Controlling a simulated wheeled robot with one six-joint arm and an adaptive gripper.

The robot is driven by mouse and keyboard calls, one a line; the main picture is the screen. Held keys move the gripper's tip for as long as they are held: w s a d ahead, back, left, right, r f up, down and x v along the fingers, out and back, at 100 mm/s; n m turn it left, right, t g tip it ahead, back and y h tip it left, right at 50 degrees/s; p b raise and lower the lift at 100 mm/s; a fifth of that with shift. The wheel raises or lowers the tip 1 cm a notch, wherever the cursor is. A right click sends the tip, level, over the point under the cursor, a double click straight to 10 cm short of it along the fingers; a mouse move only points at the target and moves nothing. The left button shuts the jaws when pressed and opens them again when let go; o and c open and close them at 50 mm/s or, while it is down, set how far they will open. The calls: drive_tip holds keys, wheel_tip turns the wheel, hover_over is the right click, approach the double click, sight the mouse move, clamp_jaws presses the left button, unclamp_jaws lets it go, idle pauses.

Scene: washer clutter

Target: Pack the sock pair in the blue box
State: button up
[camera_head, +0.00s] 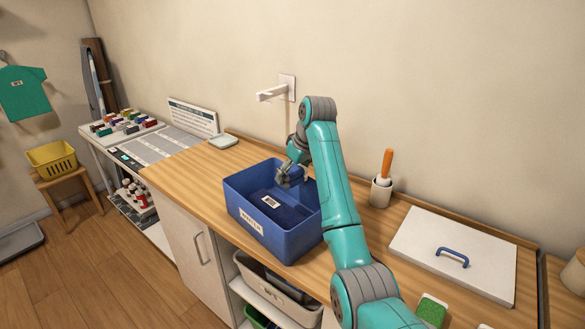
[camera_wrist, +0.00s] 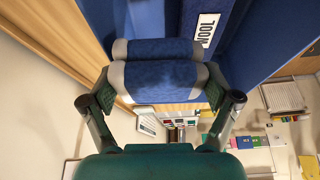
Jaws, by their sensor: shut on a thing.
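My gripper (camera_wrist: 160,84) is shut on the sock pair (camera_wrist: 163,82), a rolled blue bundle with grey ends. In the head view my gripper (camera_head: 291,174) is over the back right part of the open blue box (camera_head: 285,245), near its rim. The sock pair (camera_head: 296,174) shows there partly, beside my gripper and arm. The blue box stands on the wooden counter with a white label on its front. A dark blue item with a white label (camera_head: 270,201) lies inside it. That label (camera_wrist: 207,29) reads WOOL in the wrist view. My arm hides the box's right side.
A white wall bracket (camera_head: 272,93) sticks out behind the box. To the right are a cup with an orange-handled tool (camera_head: 383,180), a white lid with a blue handle (camera_head: 455,250) and a green sponge (camera_head: 432,309). A rack of coloured items (camera_head: 122,125) stands at left.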

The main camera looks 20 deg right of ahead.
drive_tip(key=o, duration=1)
wheel_tip(320, 180, up, 10)
idle(0.6)
